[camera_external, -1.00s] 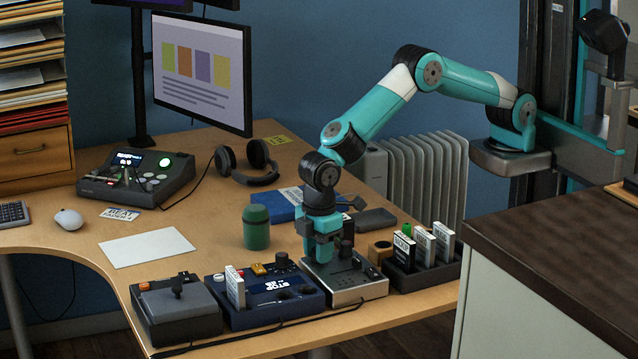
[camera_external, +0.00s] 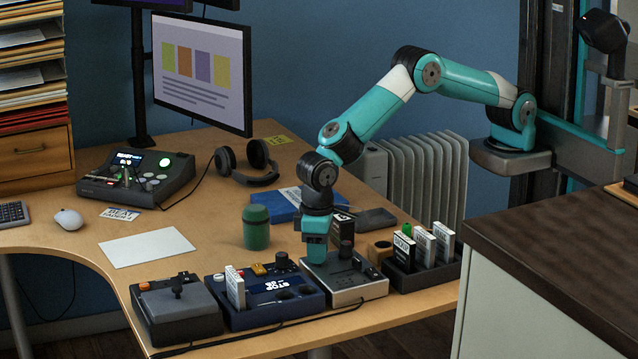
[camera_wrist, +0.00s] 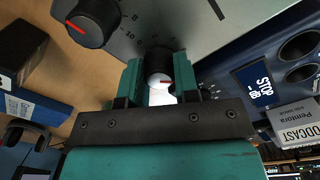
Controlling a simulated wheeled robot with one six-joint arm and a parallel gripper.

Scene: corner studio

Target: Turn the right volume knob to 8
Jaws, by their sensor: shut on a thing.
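The silver mixer box (camera_external: 345,292) sits on the desk between the blue STOP box and the dark card holder. My gripper (camera_external: 316,257) points down at its back left and is shut on a knob there. In the wrist view the gripped knob (camera_wrist: 159,81) shows a light top with a short red line between my fingers; its scale is largely hidden. The other knob (camera_external: 346,249) stands to the right in the external view. In the wrist view this free black knob (camera_wrist: 88,22) is at the upper left, its red pointer toward the left, beside printed numbers 8 and 10.
The blue STOP box (camera_external: 262,299) is close on the left, with a standing white card. The card holder (camera_external: 425,272) is close on the right. A green canister (camera_external: 256,227) and a blue book (camera_external: 290,207) lie behind.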

